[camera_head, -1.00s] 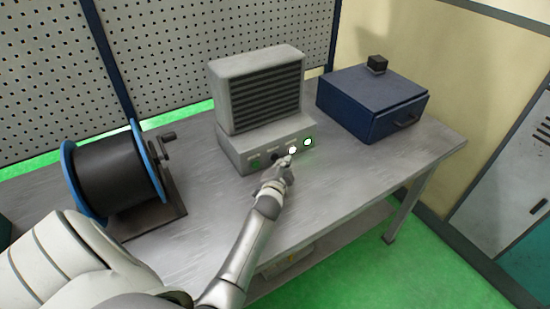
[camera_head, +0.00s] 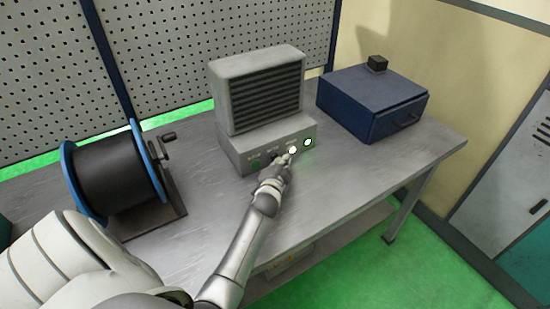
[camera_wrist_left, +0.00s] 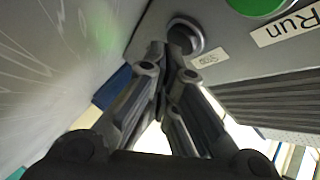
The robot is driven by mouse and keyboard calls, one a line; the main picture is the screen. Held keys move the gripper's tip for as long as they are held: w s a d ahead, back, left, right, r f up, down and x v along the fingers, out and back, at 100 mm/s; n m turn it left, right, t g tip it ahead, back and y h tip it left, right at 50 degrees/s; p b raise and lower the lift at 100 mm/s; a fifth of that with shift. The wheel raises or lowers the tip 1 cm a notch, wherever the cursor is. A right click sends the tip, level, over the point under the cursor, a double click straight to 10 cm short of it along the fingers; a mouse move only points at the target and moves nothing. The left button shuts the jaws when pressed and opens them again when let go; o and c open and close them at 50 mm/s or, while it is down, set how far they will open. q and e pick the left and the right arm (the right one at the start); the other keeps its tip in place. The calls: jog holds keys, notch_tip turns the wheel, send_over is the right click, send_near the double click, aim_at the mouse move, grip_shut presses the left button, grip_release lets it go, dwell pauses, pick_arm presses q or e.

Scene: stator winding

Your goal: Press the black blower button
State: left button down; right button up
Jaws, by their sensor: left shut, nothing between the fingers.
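The blower (camera_head: 258,92) is a grey louvred box on the metal table. Its front panel has a green button (camera_head: 254,163) at the left, a white light (camera_head: 292,150) and a green-lit light (camera_head: 308,142). The black button (camera_wrist_left: 186,36), labelled "Stop", shows in the left wrist view beside the green "Run" button (camera_wrist_left: 258,4). My left gripper (camera_head: 280,161) is shut and empty in front of the panel and mostly covers the black button in the head view. In the wrist view its fingertips (camera_wrist_left: 167,54) overlap the button's edge; I cannot tell whether they touch it. My right gripper is not in view.
A black spool with blue flanges (camera_head: 112,178) and a crank stands left of the blower. A dark blue box (camera_head: 370,100) with a black knob stands at the right. The table (camera_head: 350,185) in front of that box is clear. A perforated panel (camera_head: 190,40) stands behind.

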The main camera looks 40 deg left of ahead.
pick_arm(q)
jog(key=shift+w+a, duration=0.15)
jog(key=shift+a, duration=0.2)
dwell(0.7)
jog(key=shift+d, duration=0.1)
jog(key=shift+s+d, duration=0.3)
jog(key=shift+d, duration=0.3)
jog(key=shift+d, duration=0.15)
jog(key=shift+s+d, duration=0.15)
jog(key=shift+d, duration=0.15)
jog(key=shift+s+d, duration=0.3)
jog(key=shift+d, duration=0.35)
jog(key=shift+s+d, duration=0.25)
jog(key=shift+d, duration=0.35)
jog(key=shift+s+d, duration=0.3)
jog(key=shift+d, duration=0.35)
